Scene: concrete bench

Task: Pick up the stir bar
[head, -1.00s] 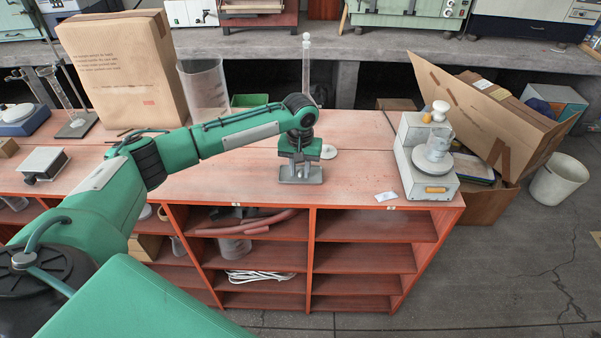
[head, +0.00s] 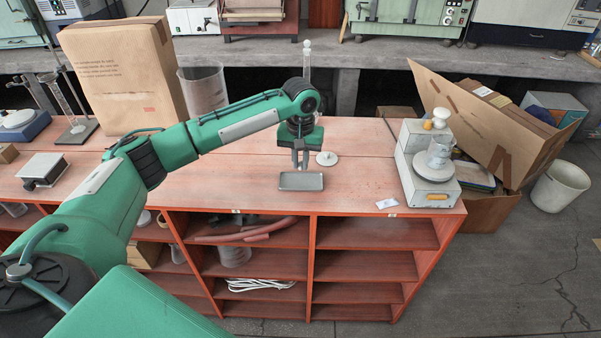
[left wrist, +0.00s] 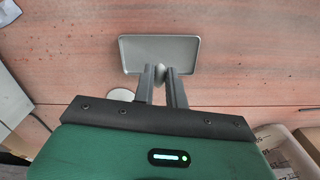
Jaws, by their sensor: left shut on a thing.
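My left gripper (head: 300,163) is above the worktop, just behind and above a small grey tray (head: 301,181). In the left wrist view its two fingers (left wrist: 160,73) are shut on a small pale grey, rounded thing, the stir bar (left wrist: 160,74). Most of the bar is hidden by the fingers, and it cannot be made out in the head view. The tray also shows in the left wrist view (left wrist: 185,50) beyond the fingertips, and its visible floor is empty. My right gripper is not in view.
A white disc (head: 326,158) and a tall glass cylinder (head: 307,62) stand close to the gripper. A large carton (head: 125,75) stands back left. The worktop between tray and stirrer is mostly clear.

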